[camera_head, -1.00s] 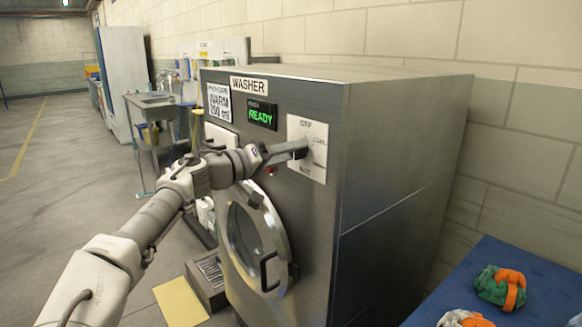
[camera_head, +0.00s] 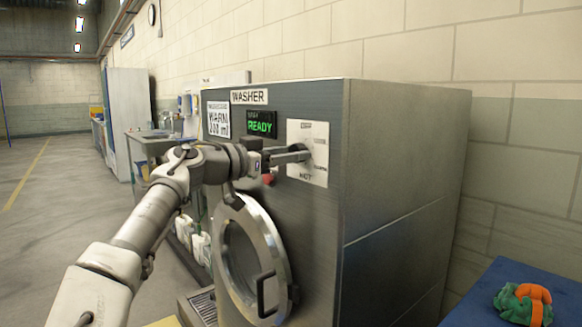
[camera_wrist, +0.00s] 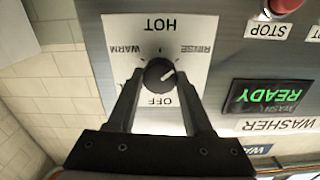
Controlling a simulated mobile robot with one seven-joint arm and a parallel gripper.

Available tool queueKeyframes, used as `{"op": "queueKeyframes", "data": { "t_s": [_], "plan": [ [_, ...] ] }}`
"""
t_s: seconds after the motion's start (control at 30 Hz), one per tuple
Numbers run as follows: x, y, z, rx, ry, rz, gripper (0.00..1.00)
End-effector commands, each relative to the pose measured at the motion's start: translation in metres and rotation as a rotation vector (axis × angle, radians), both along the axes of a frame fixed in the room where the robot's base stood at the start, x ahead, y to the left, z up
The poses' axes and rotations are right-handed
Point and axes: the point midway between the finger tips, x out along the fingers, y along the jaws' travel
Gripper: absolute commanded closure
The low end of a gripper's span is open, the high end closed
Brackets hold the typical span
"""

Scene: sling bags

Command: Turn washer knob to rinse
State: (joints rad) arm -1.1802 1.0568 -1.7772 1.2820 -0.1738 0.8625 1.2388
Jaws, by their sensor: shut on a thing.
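The washer (camera_head: 400,190) is a grey metal machine with a white dial plate (camera_head: 316,170) on its front. In the upside-down wrist view the round dark knob (camera_wrist: 158,72) sits on the dial plate, among the words OFF, WARM, HOT and RINSE. Its pale pointer mark is on the RINSE side of the knob; its exact angle is hard to read. My gripper (camera_wrist: 160,78) is shut on the knob, one finger on each side. In the head view my gripper (camera_head: 303,155) reaches the dial from the left and partly hides the knob.
A green READY display (camera_head: 262,125) and a red STOP button (camera_head: 268,179) lie left of the dial. The round washer door (camera_head: 285,262) is below my arm. A blue table (camera_head: 480,300) with a green and orange cloth bundle (camera_head: 524,304) stands at right.

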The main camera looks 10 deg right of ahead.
Motion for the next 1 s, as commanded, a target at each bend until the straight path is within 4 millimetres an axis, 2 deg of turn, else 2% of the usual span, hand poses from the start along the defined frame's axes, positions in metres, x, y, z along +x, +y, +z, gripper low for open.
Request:
{"op": "queueKeyframes", "data": {
  "t_s": [0.4, 0.9, 0.93, 1.0],
  "plan": [
    [-0.0002, -0.0003, 0.0010, 0.083, -0.150, 0.002, 1.00],
    [-0.0002, -0.0004, 0.0022, 0.092, -0.166, 0.002, 1.00],
    [-0.0003, -0.0003, 0.0022, 0.092, -0.166, 0.002, 0.48],
    [-0.0003, -0.0004, 0.0021, 0.092, -0.165, 0.002, 0.35]
  ]
}}
